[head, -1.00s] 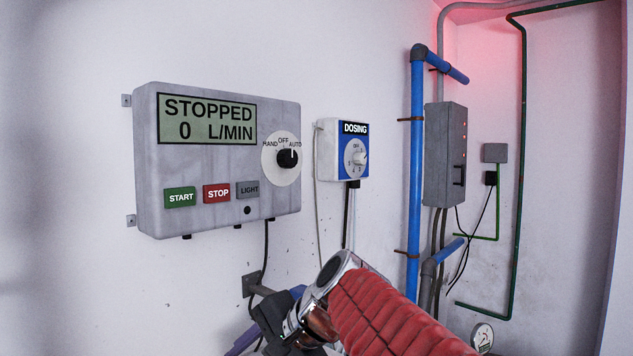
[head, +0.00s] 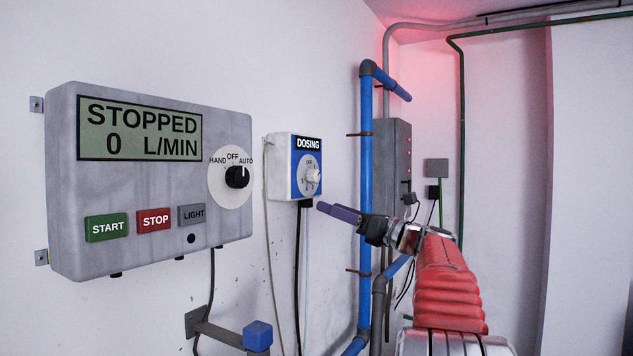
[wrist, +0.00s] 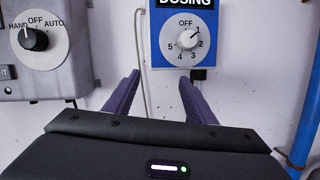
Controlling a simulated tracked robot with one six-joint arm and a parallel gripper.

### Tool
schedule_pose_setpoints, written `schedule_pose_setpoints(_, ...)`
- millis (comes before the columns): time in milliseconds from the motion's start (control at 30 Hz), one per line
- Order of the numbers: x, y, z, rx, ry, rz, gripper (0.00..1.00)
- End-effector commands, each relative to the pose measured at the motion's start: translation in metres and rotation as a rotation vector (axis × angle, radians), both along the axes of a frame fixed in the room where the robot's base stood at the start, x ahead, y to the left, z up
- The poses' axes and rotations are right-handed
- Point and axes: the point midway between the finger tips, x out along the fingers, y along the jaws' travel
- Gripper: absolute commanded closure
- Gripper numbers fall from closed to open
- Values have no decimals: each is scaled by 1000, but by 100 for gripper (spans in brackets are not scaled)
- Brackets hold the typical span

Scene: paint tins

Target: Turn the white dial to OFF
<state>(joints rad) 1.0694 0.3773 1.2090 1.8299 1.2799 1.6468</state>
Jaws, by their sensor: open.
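The white dial (head: 313,176) is on the front of a blue-and-white DOSING box (head: 292,150) on the wall. In the wrist view the white dial (wrist: 188,39) has OFF at the top and numbers around it, and its pointer is turned to the upper right, toward 1. My gripper (head: 335,212) is in front of the wall, below and right of the box in the head view. In the wrist view its two purple fingers (wrist: 160,80) are apart and empty, below the dial and not touching it.
A grey control panel (head: 150,190) reading STOPPED, 0 L/MIN, with a black HAND/OFF/AUTO knob (head: 237,177), hangs left of the box. A blue pipe (head: 366,200) and a grey cabinet (head: 392,170) are to the right. Cables hang below the box.

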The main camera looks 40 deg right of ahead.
Motion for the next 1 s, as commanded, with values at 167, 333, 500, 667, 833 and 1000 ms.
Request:
schedule_pose_setpoints(167,-32,-54,18,129,-93,-18,50)
schedule_pose_setpoints(333,-42,-65,22,156,-113,-24,50)
schedule_pose_setpoints(500,-45,-67,22,154,-112,-31,50)
schedule_pose_setpoints(667,-43,-67,22,152,-111,-32,50)
schedule_pose_setpoints(833,-31,-66,26,151,-110,-33,50)
schedule_pose_setpoints(1000,-9,-63,35,151,-109,-32,50)
